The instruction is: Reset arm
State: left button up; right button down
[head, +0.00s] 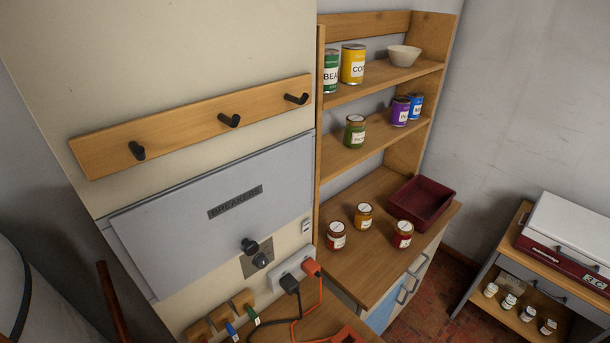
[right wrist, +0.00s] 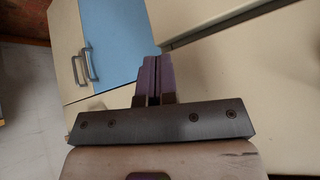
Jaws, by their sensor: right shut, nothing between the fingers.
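My right gripper (right wrist: 152,80) shows in the right wrist view with its two purple fingers together and nothing between them. It is in front of the cabinet fronts, with a blue door (right wrist: 110,40) and a cream door (right wrist: 68,50) beyond it. I cannot tell whether it touches anything. Neither gripper shows in the head view, and my left gripper is in no frame.
A grey breaker panel (head: 220,205) and a hook rail (head: 190,127) are on the wall at left. Jars and a dark red bin (head: 421,203) stand on the wooden counter (head: 375,250). Cans and a bowl (head: 404,55) are on the shelves. Cords leave a power strip (head: 291,270).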

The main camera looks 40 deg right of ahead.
jog(key=s+a+r+n+g+y+p, duration=0.1)
jog(key=s+a+r+p, duration=0.1)
jog(key=a+r+p, duration=0.8)
jog(key=s+a+r+g+p, duration=0.25)
jog(key=a+r, duration=0.35)
jog(key=r, duration=0.8)
pick_arm(q)
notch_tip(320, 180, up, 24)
jog(key=p, duration=0.9)
pick_arm(e)
notch_tip(320, 180, up, 24)
jog(key=a+n, duration=0.2)
jog(key=n, duration=0.2)
jog(key=shift+s+f+n, duration=0.2)
jog(key=shift+s+n, duration=0.1)
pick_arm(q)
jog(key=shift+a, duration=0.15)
